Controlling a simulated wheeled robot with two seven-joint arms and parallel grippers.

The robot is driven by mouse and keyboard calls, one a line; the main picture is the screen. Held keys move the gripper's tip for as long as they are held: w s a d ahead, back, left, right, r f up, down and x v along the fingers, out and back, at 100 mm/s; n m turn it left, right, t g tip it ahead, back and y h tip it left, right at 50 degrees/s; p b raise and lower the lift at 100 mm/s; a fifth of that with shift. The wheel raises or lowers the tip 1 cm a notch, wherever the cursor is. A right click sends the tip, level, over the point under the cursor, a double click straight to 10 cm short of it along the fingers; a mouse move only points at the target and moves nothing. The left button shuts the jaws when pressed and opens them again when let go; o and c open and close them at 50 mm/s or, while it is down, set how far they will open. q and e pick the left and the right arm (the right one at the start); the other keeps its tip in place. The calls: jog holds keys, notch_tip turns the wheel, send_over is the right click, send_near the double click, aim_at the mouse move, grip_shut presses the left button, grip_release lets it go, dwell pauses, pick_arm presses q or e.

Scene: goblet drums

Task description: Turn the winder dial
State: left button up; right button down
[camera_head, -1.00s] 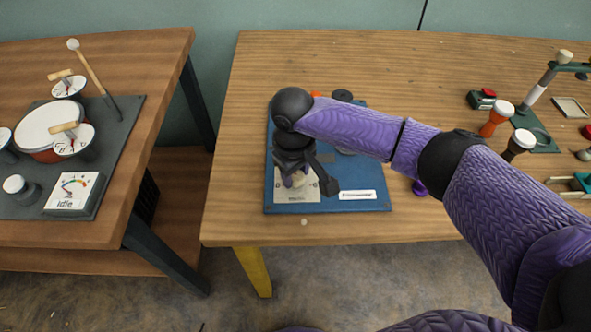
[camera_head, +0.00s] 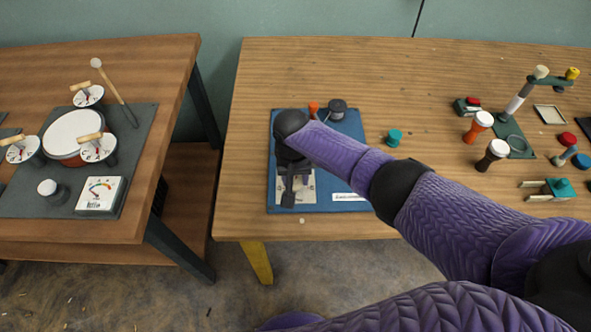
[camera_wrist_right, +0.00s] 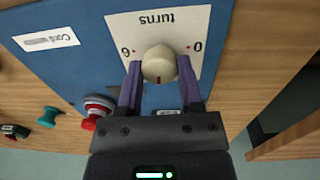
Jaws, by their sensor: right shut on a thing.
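The winder dial is a round cream knob (camera_wrist_right: 158,63) with a red mark, on a pale plate (camera_wrist_right: 185,28) printed "turns", "0" and "6". The plate is on a blue board (camera_wrist_right: 85,50). In the right wrist view my right gripper (camera_wrist_right: 158,80) is shut on the knob, one purple finger on each side. In the head view my right gripper (camera_head: 288,195) is over the plate on the blue board (camera_head: 345,128), and its dark body hides the knob. My left gripper is not in view.
A dark round piece (camera_head: 338,108) and an orange piece (camera_head: 313,107) stand at the board's back. A red and white part (camera_wrist_right: 95,110) shows near the gripper. Small drums (camera_head: 478,125) stand to the right. A left table (camera_head: 150,75) holds drums and a meter (camera_head: 101,193).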

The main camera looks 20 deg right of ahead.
aim_at(294, 179)
jog(key=shift+m+p, duration=0.8)
jog(key=shift+m, duration=1.3)
jog(key=shift+c, duration=1.2)
grip_release()
jog(key=shift+r, duration=0.15)
notch_tip(294, 179, up, 10)
jog(key=p, duration=0.6)
jog(key=shift+w, duration=0.15)
jog(key=shift+f, duration=0.2)
